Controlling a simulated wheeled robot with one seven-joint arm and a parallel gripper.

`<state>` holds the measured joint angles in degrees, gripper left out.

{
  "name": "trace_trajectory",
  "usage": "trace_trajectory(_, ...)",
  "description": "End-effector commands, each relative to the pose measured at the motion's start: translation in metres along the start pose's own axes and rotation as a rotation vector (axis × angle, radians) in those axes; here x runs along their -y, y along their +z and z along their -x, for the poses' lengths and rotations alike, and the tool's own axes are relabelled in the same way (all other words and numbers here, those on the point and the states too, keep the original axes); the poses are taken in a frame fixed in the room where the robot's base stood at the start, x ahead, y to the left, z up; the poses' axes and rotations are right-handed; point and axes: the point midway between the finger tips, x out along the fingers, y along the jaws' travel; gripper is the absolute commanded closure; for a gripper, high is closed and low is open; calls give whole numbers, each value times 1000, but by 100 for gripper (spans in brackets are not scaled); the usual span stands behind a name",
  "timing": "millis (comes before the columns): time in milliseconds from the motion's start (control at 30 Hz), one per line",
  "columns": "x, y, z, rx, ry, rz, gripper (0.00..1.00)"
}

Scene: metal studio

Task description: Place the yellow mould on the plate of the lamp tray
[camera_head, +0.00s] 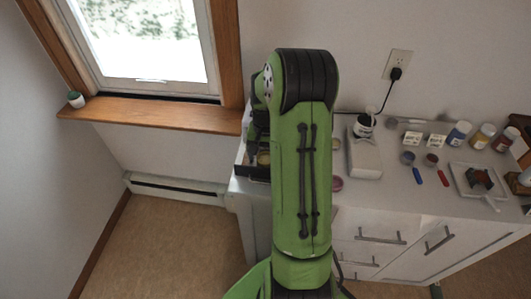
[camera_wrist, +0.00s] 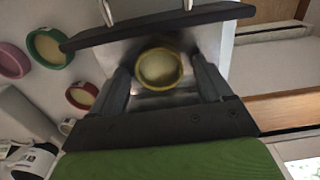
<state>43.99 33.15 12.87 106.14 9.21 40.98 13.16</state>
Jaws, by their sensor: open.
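The yellow mould (camera_wrist: 159,69), a round ring-like cup, sits on or just over a shiny metal plate (camera_wrist: 150,102) in the wrist view. Contact with the plate cannot be judged. My gripper (camera_wrist: 163,82) is open, with one finger on each side of the mould and visible gaps between. A dark bar (camera_wrist: 155,25) crosses beyond the mould, seemingly part of the lamp tray. In the head view the dark tray (camera_head: 257,173) shows at the cabinet's left end, with a yellowish round thing (camera_head: 263,158) in it. My green arm hides much of this area and my gripper there.
Green (camera_wrist: 50,47), pink (camera_wrist: 12,60) and red (camera_wrist: 82,95) moulds lie on the white top left of the plate. A white block (camera_head: 364,157), jars (camera_head: 458,134) and a small square tray (camera_head: 474,181) stand to the right. The window sill (camera_head: 150,113) is at left.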

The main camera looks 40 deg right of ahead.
Motion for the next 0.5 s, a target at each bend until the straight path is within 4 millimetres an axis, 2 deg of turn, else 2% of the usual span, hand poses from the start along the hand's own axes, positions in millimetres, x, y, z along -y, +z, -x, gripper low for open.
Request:
trace_trajectory(167,0,0,16,-2,0,0,21)
trace_trajectory(400,0,-1,82,-5,0,-1,21)
trace_trajectory(500,0,-1,104,-4,-1,0,21)
